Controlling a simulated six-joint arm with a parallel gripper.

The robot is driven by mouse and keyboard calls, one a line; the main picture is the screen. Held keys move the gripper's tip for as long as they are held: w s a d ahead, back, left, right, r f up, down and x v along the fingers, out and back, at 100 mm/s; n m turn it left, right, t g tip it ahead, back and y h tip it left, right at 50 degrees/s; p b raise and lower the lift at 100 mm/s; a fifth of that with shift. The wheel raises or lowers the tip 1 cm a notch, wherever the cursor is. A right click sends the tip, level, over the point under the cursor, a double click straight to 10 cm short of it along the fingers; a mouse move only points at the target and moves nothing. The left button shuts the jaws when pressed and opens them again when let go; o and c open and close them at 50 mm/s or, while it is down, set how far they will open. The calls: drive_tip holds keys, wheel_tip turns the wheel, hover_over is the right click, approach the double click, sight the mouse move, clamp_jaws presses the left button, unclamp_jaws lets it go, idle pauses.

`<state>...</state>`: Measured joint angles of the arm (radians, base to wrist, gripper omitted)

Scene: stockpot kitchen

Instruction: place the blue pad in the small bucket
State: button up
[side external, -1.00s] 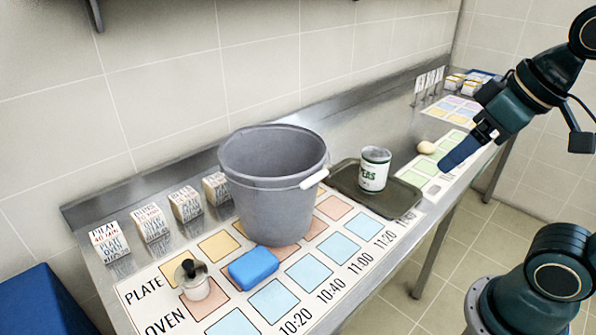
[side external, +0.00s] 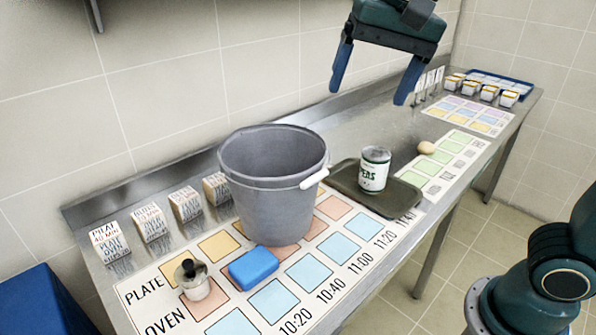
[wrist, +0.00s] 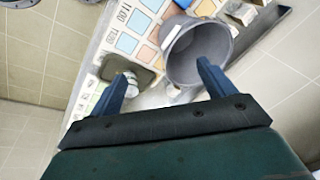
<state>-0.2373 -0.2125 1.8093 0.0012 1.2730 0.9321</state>
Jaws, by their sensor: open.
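The blue pad (side external: 253,267) lies flat on the printed mat in front of the bucket, in the side external view. The grey bucket (side external: 272,210) stands upright on the mat with its mouth up and a white handle grip at its right. My gripper (side external: 368,97) is open and empty, high above the counter to the right of the bucket and above the can. In the wrist view my gripper (wrist: 160,85) is spread, with the bucket (wrist: 182,72) beyond the right finger. The pad cannot be made out in the wrist view.
A labelled can (side external: 374,170) stands on a dark tray (side external: 402,198) right of the bucket. A small lidded pot (side external: 193,280) is left of the pad. Label boxes (side external: 150,222) line the wall. An egg (side external: 426,147) and a blue tray (side external: 495,79) are farther right.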

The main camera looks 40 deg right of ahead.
drive_tip(key=w+a+f+m+g, duration=0.1)
drive_tip(key=w+a+m+g, duration=0.1)
drive_tip(key=w+a+m, duration=0.45)
drive_tip(key=m+g, duration=0.1)
drive_tip(key=m, duration=0.3)
hover_over(244, 269)
wheel_tip(244, 269, down, 5)
drive_tip(key=shift+n+h, duration=0.25)
drive_tip(key=shift+h, duration=0.15)
drive_tip(key=f, duration=2.4)
drive_tip(key=shift+w, duration=0.25)
drive_tip(key=shift+s+f, duration=0.2)
drive_tip(key=shift+f, duration=2.35)
drive_tip(key=c, duration=1.1)
drive_tip(key=shift+r, duration=0.1)
drive_tip(key=shift+c, duration=0.2)
